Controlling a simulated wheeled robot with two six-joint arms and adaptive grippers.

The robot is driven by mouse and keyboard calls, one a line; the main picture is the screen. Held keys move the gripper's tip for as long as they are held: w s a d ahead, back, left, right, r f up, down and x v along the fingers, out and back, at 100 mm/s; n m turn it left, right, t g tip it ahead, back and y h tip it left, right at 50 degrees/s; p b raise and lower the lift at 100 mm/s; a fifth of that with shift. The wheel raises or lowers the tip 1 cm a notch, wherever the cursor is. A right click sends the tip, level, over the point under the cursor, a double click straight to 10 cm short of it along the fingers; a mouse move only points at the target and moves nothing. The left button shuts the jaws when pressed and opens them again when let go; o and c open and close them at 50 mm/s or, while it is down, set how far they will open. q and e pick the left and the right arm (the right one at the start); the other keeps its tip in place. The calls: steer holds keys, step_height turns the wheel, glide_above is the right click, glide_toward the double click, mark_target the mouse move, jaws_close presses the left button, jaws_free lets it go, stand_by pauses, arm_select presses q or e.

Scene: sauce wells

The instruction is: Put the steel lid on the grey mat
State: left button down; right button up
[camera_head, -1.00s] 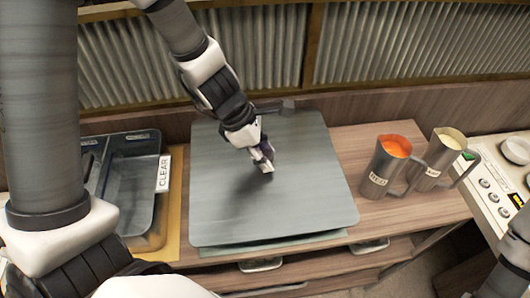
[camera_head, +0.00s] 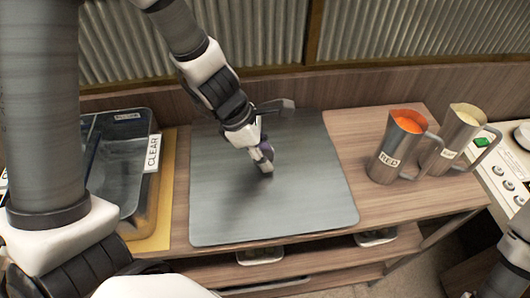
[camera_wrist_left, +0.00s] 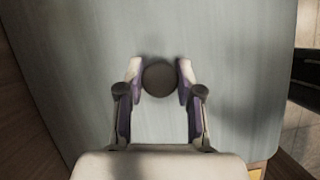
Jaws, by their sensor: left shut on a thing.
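The steel lid (camera_head: 310,190) is a wide grey plate with rounded corners in the middle of the head view. It also fills most of the left wrist view (camera_wrist_left: 230,60). My left gripper (camera_head: 264,167) is over its middle, shut on the lid's dark round knob (camera_wrist_left: 160,78), with one finger on each side. The lid looks level. The grey mat is hidden under the lid now, so I cannot tell whether the lid touches it. My right gripper is not in view.
Left of the lid is a dark tray (camera_head: 112,175) with a CLEAR label (camera_head: 153,153). To the right stand a steel jug of red sauce (camera_head: 398,150) and a jug of pale sauce (camera_head: 455,140). A control panel (camera_head: 497,180) is at the far right. Bare wood lies between lid and jugs.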

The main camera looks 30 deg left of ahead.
arm_select(q)
steer(key=shift+f+b, duration=0.3)
steer(key=shift+b, duration=0.05)
steer(key=shift+s, duration=0.1)
stand_by(0.3)
jaws_free()
stand_by(0.7)
step_height(320, 180, up, 11)
steer(key=p, duration=1.1)
